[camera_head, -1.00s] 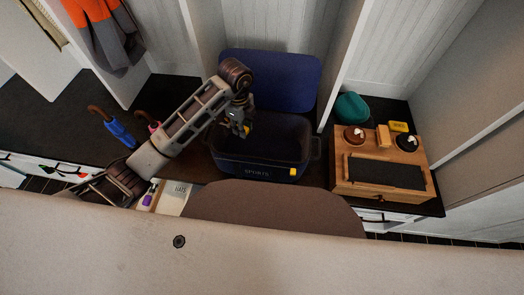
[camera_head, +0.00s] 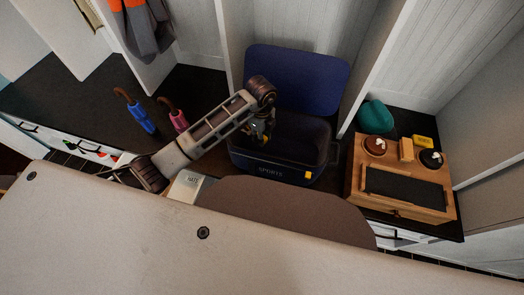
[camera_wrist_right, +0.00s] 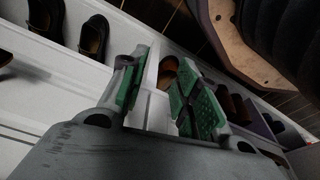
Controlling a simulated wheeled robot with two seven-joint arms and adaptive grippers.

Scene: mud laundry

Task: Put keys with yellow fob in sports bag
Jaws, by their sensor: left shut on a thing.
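The dark blue sports bag (camera_head: 268,171) stands open on the bench, its blue lid (camera_head: 296,80) raised behind it. A yellow tag is on its front right. My left gripper (camera_head: 262,133) points down over the left part of the bag's opening. It is shut on the keys with yellow fob (camera_head: 266,139), of which only a small yellow bit shows. I cannot tell whether they touch the bag's inside. In the right wrist view my right gripper (camera_wrist_right: 156,92) is open, its green-padded fingers apart with nothing between them.
A wooden box (camera_head: 398,205) with a dark pad and small items stands right of the bag. A teal item (camera_head: 375,116) lies behind it. Blue (camera_head: 141,117) and pink (camera_head: 178,120) umbrellas lie at left. A brown rounded seat (camera_head: 285,208) is in front. Shoes (camera_wrist_right: 93,36) are near my right gripper.

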